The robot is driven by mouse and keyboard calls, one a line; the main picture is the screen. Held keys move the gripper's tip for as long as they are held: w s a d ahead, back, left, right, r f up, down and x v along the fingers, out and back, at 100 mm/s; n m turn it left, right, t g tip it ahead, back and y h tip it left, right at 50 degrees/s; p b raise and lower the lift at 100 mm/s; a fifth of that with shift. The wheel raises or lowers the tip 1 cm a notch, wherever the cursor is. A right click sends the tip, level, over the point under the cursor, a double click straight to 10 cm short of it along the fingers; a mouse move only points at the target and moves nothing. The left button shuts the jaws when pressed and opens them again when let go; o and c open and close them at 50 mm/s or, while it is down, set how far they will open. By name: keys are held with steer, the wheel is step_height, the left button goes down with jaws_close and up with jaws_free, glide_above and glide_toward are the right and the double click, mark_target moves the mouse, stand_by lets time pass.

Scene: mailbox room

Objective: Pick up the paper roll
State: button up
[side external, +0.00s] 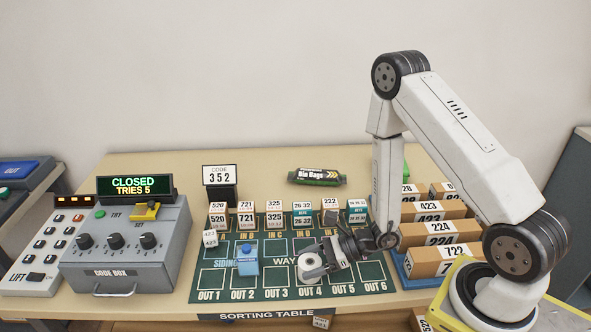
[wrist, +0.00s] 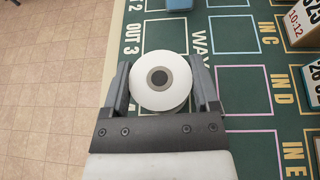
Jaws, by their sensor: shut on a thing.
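The white paper roll (wrist: 143,93) with a dark core sits between the two fingers of my gripper (wrist: 161,87) in the wrist view. The fingers are shut on its sides. In the side view the roll (side external: 311,265) is by the OUT 4 area of the green sorting mat, with my gripper (side external: 318,256) around it, coming from the right. I cannot tell whether the roll touches the mat.
A blue item (side external: 247,262) stands on the mat (side external: 268,283) to the left. Several small numbered boxes (side external: 274,216) line the mat's back. A bin bags roll (side external: 317,178) lies behind them. The code box (side external: 127,245) is at left, numbered parcels (side external: 440,259) at right.

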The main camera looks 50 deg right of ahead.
mark_target(310, 261)
steer(key=shift+r, duration=0.2)
steer(key=shift+r, duration=4.75)
steer(key=shift+w+r, duration=0.1)
